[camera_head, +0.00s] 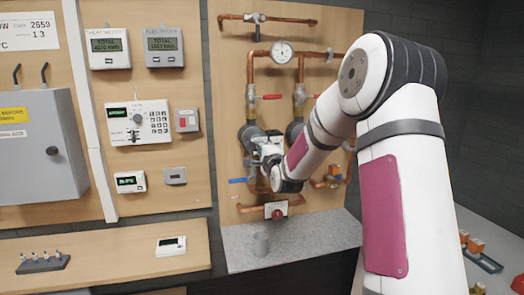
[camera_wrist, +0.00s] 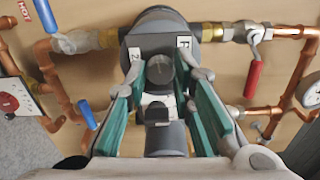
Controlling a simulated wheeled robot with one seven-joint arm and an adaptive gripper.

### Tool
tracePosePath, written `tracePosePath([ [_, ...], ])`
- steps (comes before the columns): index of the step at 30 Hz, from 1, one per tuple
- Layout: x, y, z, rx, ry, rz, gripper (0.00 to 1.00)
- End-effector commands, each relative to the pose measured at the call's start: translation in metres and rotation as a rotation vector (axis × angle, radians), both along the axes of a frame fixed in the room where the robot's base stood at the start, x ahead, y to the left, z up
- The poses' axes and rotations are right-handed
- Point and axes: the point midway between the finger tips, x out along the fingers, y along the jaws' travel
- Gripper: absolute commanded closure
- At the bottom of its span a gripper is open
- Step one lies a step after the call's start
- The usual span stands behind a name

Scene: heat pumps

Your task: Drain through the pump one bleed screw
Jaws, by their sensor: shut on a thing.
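The left grey pump (camera_head: 248,134) sits in the copper pipework on the board, mostly behind my gripper (camera_head: 266,150). In the wrist view its dark grey body (camera_wrist: 160,22) is at the top centre, with two small white labels, one only partly readable. A dark round knob (camera_wrist: 160,70), apparently the bleed screw, stands out from its face. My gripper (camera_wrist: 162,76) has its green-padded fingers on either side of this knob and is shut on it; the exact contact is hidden. The second pump (camera_head: 294,130) is to the right.
A red-handled valve (camera_wrist: 254,76) and blue handles (camera_wrist: 46,16) flank the pump close by. A pressure gauge (camera_head: 282,52) is above. Control boxes (camera_head: 138,122) hang on the left board.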

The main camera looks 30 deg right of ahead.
Motion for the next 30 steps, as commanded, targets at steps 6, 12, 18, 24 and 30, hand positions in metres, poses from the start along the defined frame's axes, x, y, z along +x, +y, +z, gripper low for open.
tracePosePath([
  [6,0.0007,0.0011,-0.0001,-0.176,0.050,0.002,1.00],
  [12,0.0010,0.0009,0.0000,-0.361,0.103,0.001,1.00],
  [18,0.0012,0.0009,-0.0003,-0.544,0.154,0.001,1.00],
  [24,0.0016,0.0013,-0.0005,-0.726,0.206,0.001,1.00],
  [30,0.0019,0.0014,-0.0010,-0.910,0.260,0.001,1.00],
])
